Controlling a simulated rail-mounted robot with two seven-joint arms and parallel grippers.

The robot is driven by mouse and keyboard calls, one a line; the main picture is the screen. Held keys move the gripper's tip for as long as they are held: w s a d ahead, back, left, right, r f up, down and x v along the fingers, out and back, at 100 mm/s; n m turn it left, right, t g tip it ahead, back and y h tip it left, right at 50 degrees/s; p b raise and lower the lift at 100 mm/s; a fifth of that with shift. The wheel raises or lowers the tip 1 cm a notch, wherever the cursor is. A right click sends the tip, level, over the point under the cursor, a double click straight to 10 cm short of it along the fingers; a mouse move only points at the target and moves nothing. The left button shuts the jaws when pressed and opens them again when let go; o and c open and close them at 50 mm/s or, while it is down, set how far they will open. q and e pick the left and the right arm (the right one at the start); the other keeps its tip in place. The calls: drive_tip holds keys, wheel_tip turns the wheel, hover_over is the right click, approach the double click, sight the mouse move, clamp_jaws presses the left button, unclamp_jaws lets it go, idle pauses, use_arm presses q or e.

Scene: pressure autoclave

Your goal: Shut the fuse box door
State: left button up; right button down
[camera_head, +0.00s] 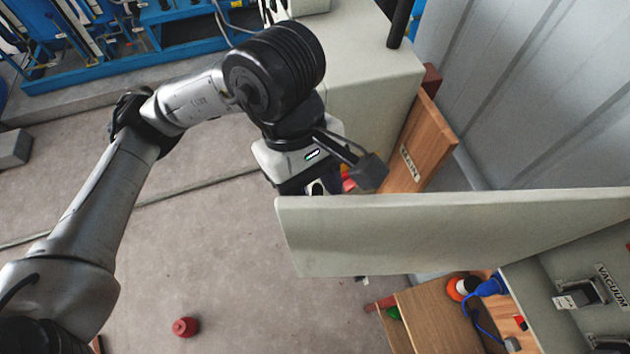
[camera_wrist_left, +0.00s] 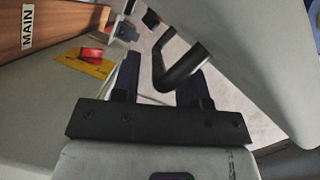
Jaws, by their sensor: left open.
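The fuse box door (camera_head: 440,232) is a thick pale panel standing open, seen from above in the head view and running from the right edge to mid-picture. In the left wrist view the door (camera_wrist_left: 240,45) fills the upper right, with a bent black handle (camera_wrist_left: 181,70) on its face. My left gripper (camera_head: 316,188) is at the far side of the door, near its free end, its fingertips mostly hidden there. In the left wrist view the gripper (camera_wrist_left: 160,78) is open, with the handle's bar between its fingers near the right one. I cannot tell whether they touch. My right gripper is out of view.
A grey panel with black switches and a VACUUM label (camera_head: 609,286) is at lower right. A wooden board with a MAIN label (camera_head: 410,163) and a pale cabinet (camera_head: 368,95) stand beyond the door. A red object (camera_head: 186,327) lies on otherwise open floor.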

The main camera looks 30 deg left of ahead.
use_arm(q)
drive_tip(key=shift+c, duration=0.4)
clamp_jaws()
